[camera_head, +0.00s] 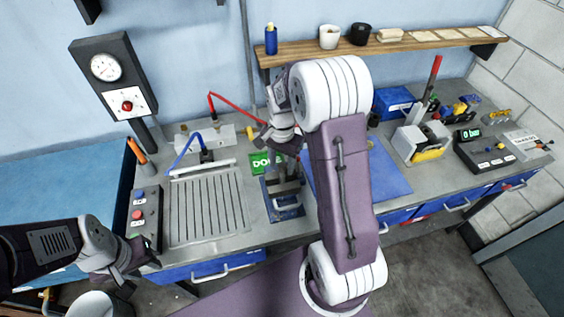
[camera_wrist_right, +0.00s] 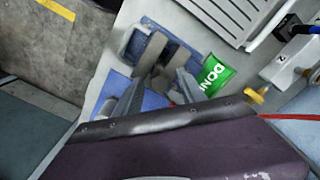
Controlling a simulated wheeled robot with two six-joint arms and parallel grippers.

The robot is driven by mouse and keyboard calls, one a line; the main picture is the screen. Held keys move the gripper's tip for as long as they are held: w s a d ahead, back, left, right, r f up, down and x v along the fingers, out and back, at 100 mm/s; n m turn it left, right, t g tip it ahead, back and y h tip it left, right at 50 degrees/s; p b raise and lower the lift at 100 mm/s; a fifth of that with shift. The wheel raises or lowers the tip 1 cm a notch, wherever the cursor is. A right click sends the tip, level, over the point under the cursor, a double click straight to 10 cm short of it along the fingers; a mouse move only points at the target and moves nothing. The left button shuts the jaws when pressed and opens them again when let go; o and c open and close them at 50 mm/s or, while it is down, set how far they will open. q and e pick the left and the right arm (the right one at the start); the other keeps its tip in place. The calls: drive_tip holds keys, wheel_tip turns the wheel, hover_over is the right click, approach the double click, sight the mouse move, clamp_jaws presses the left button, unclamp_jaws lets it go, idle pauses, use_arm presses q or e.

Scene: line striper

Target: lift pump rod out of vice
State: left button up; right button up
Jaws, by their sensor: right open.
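A vice with a blue base (camera_head: 286,213) and grey jaws stands at the front middle of the bench. It also shows in the right wrist view (camera_wrist_right: 138,43), beside the fingertips. My right gripper (camera_head: 285,165) reaches down over the vice from behind my arm. In the right wrist view its two fingers (camera_wrist_right: 158,88) are apart, near the vice jaws, with nothing clearly between them. I cannot make out the pump rod at the vice; my gripper and arm hide part of that area. My left gripper (camera_head: 135,252) hangs by the bench's front left edge; its fingers are too small to judge.
A green label card (camera_head: 262,163) lies behind the vice. A grooved tray (camera_head: 207,205) and a button box (camera_head: 147,215) are left of it. A blue mat (camera_head: 390,178) lies right. An upright red-topped tool (camera_head: 435,72) stands at the right.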

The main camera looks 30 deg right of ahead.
drive_tip(key=shift+c, duration=0.4)
clamp_jaws()
drive_tip(key=shift+r+p, duration=3.5)
drive_tip(key=shift+r, duration=0.3)
